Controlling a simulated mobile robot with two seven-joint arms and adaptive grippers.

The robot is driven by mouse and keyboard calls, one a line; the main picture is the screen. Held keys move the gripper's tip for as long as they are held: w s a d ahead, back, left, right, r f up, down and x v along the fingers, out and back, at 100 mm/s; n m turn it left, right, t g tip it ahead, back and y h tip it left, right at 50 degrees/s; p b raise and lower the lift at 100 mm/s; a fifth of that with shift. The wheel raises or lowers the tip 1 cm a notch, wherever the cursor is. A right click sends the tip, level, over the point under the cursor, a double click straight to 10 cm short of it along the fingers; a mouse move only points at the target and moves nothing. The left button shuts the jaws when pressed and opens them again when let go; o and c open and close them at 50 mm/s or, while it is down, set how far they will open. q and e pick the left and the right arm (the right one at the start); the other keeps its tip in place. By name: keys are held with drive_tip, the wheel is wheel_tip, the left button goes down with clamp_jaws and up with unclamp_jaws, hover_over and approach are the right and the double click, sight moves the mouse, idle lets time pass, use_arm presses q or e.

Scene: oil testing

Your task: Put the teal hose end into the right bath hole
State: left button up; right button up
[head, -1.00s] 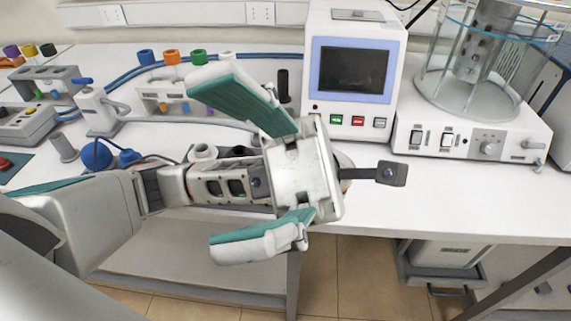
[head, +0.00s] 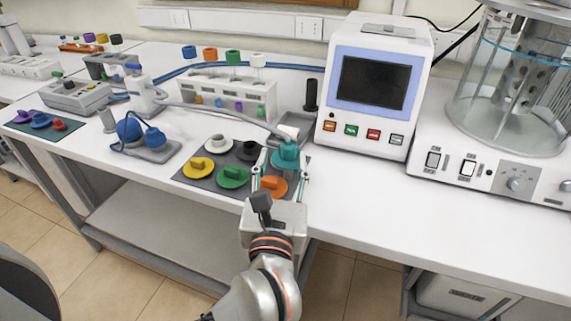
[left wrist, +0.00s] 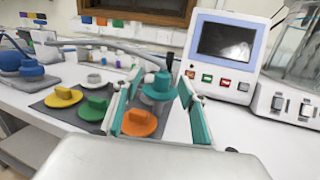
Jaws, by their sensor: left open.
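The teal hose end (head: 286,154) stands at the right of the dark mat, at the end of a grey hose (head: 222,113). My left gripper (head: 284,172) is open, with its fingers on either side of the teal hose end. In the left wrist view the teal hose end (left wrist: 157,87) shows between the fingertips (left wrist: 160,100); I cannot tell whether they touch it. The bath (head: 510,95) is a glass cylinder on a white base at the right; its holes cannot be made out. My right gripper is not in view.
The dark mat (head: 188,180) holds yellow, green, orange, white and black discs close to my left gripper. A white device with a screen (head: 372,83) stands between the hose end and the bath. The bench front (head: 375,195) before it is clear.

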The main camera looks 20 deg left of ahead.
sight(288, 152)
use_arm(q)
drive_tip(key=shift+s+d+f+h, duration=0.15)
drive_tip(key=shift+f+h, duration=0.15)
drive_tip(key=shift+f, duration=0.45)
drive_tip(key=shift+f+n+g, duration=0.2)
drive_tip(key=shift+n+g, duration=0.1)
drive_tip(key=x, duration=0.8)
drive_tip(key=shift+d+r+p, duration=0.2)
drive_tip(key=shift+r+p, duration=0.1)
clamp_jaws()
